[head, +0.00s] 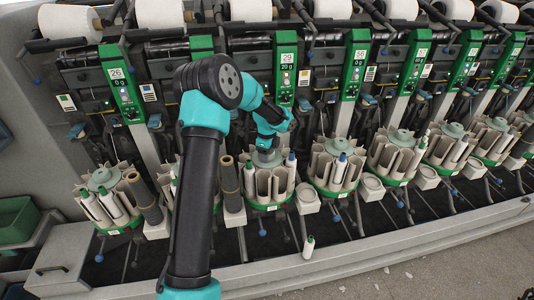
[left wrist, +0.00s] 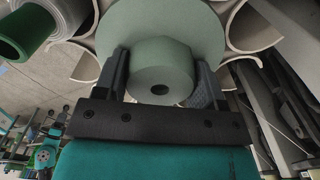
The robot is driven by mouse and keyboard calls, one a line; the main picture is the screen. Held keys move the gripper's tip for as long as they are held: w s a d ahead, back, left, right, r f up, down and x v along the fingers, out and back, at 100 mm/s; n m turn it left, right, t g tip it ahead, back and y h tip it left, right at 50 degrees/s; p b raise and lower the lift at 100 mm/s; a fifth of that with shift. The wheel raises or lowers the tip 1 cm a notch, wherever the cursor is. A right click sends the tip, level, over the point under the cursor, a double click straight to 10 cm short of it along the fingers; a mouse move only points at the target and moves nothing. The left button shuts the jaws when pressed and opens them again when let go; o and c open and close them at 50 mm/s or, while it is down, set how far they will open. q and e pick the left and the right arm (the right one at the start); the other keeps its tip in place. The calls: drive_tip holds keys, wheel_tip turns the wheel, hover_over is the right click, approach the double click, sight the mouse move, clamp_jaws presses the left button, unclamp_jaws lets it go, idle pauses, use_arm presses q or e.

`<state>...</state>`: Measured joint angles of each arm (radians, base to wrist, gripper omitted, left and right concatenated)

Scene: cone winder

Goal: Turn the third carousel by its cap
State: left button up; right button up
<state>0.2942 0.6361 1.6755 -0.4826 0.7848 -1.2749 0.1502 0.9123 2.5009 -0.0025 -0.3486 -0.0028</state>
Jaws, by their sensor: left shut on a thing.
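The third carousel (head: 268,183) from the left is a ring of cream open tubes on a green-rimmed base. Its grey-green cap is partly hidden under my left gripper (head: 267,155) in the head view. In the left wrist view the cap (left wrist: 161,68) shows as a faceted knob with a dark centre hole on a wide round disc. The two dark fingers of my left gripper (left wrist: 161,77) are shut on the knob, one on each side. A bobbin (head: 290,160) with a bluish tip stands in this carousel. My right gripper is out of view.
Neighbouring carousels stand close by, one to the left (head: 105,199) and one to the right (head: 334,170). Brown tubes (head: 231,185) stand upright left of the third carousel. A green bin (head: 18,219) is at far left.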

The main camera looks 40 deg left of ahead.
use_arm(q)
drive_tip(key=o, duration=1.3)
wheel_tip(320, 180, up, 18)
drive_tip(key=shift+f, duration=0.25)
